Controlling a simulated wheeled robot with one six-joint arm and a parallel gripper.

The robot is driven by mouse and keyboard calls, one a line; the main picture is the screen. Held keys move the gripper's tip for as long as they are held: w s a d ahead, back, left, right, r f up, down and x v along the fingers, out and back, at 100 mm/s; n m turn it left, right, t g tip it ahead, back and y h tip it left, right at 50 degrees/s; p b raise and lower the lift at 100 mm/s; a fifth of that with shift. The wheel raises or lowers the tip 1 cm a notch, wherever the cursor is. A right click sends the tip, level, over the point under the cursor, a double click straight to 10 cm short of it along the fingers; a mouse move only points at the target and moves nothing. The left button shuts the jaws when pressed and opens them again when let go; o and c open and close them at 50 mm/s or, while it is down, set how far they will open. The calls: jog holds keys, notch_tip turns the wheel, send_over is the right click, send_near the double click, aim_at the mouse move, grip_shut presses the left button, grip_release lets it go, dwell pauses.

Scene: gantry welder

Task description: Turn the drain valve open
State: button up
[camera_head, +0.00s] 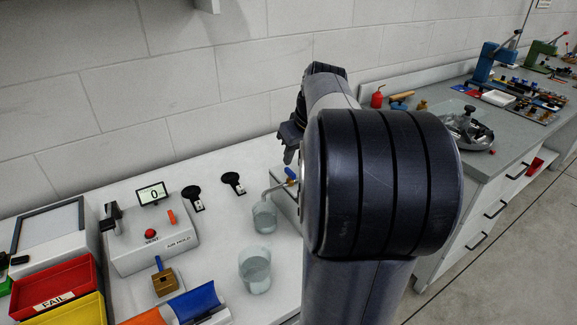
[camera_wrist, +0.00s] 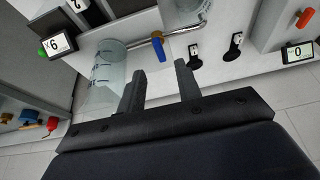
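The drain valve's blue lever (camera_wrist: 160,45) sits on a thin metal pipe (camera_wrist: 140,42) in the wrist view. The pipe runs from a clear tank with blue marks (camera_wrist: 106,72) toward a glass beaker (camera_wrist: 186,12). My gripper (camera_wrist: 161,68) is open, its two dark fingers apart with nothing between them. The lever lies just beyond the fingertips, between them in the picture; contact does not show. In the head view my gripper (camera_head: 290,142) is above the blue lever (camera_head: 291,173), and the spout ends over the beaker (camera_head: 264,217). My arm hides the tank there.
A second beaker (camera_head: 255,270) stands nearer on the white bench. Two black-headed items (camera_head: 232,181) lie behind. The air hold box (camera_head: 152,240) with a display reading 0 is at left. Red and yellow bins (camera_head: 52,285) fill the front left. A wall rises behind.

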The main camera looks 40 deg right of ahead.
aim_at(290, 171)
jog(key=x, duration=0.6)
jog(key=shift+c, duration=0.3)
grip_shut()
